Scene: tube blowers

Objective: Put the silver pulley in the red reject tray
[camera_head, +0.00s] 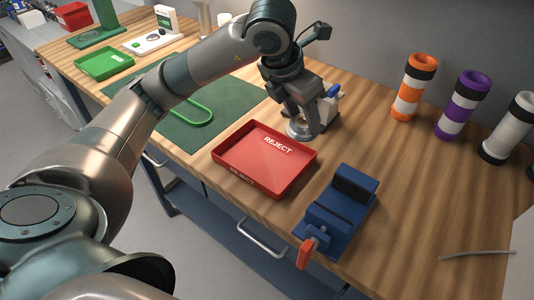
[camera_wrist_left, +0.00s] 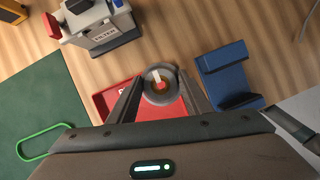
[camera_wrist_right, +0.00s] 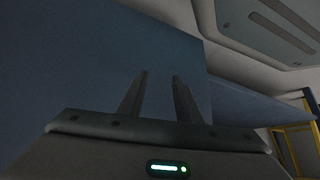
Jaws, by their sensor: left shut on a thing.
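The silver pulley (camera_wrist_left: 159,102) is a round ring, held between the fingers of my left gripper (camera_wrist_left: 158,86) in the left wrist view. In the head view the pulley (camera_head: 297,133) shows below my left gripper (camera_head: 301,122), just beyond the far right corner of the red reject tray (camera_head: 240,168). The tray looks empty in the head view; in the left wrist view it lies partly behind the pulley and fingers. My right gripper (camera_wrist_right: 158,85) is open and empty in the right wrist view, away from the tabletop.
A blue vise (camera_head: 340,210) with an orange handle stands right of the tray. A grey boxy device (camera_wrist_left: 97,27) is beside the pulley. A green mat (camera_head: 215,125), a green tray (camera_head: 104,63) and several coloured tubes (camera_head: 414,88) are on the table. The right front is mostly clear.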

